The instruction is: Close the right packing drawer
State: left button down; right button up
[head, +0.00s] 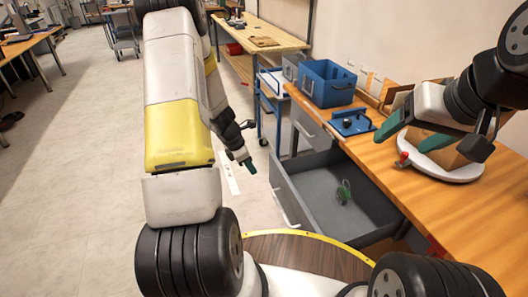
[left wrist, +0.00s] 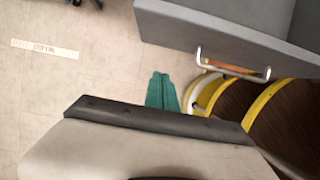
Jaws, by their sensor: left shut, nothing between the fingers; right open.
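The grey packing drawer (head: 283,192) stands pulled out from the bench in the head view, with a small green object (head: 343,192) inside. Its pale bar handle (head: 286,207) is on the front panel. In the left wrist view the drawer (left wrist: 215,22) and its handle (left wrist: 234,69) show at upper right. My left gripper (head: 246,163), with green fingertips, is shut and empty in front of the drawer, apart from the handle; it also shows in the left wrist view (left wrist: 161,78). My right gripper (head: 412,138) is open above the bench, near a cardboard box.
The wooden bench (head: 470,212) runs along the right. It holds a blue bin (head: 327,84), a blue fixture (head: 351,122) and a cardboard box (head: 440,148) on a white round plate. Another grey drawer (head: 309,128) sits further back. The floor (head: 75,180) at left is clear.

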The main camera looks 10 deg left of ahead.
aim_at(274, 177)
pick_arm(q)
jog(key=w+d+f, duration=0.3)
jog(key=d+f, duration=0.2)
jog(key=f, duration=0.1)
jog(key=shift+w+d+f, duration=0.2)
jog(key=shift+w, duration=0.15)
jog(key=shift+d, duration=0.1)
jog(key=shift+w+d, duration=0.45)
jog(key=shift+d, duration=0.15)
jog(key=w+d, duration=0.1)
jog(key=d, duration=0.1)
jog(key=w+d, duration=0.2)
jog(key=d, duration=0.1)
jog(key=w+d, duration=0.2)
jog(key=d, duration=0.1)
jog(key=shift+w+d, duration=0.2)
jog(key=shift+w, duration=0.05)
jog(key=w+d, duration=0.2)
jog(key=d, duration=0.1)
jog(key=w+d, duration=0.3)
jog(key=d, duration=0.1)
jog(key=w+d, duration=0.2)
jog(key=d, duration=0.2)
jog(key=shift+w, duration=0.3)
pick_arm(e)
jog(key=shift+w+d, duration=0.7)
jog(key=shift+d, duration=0.35)
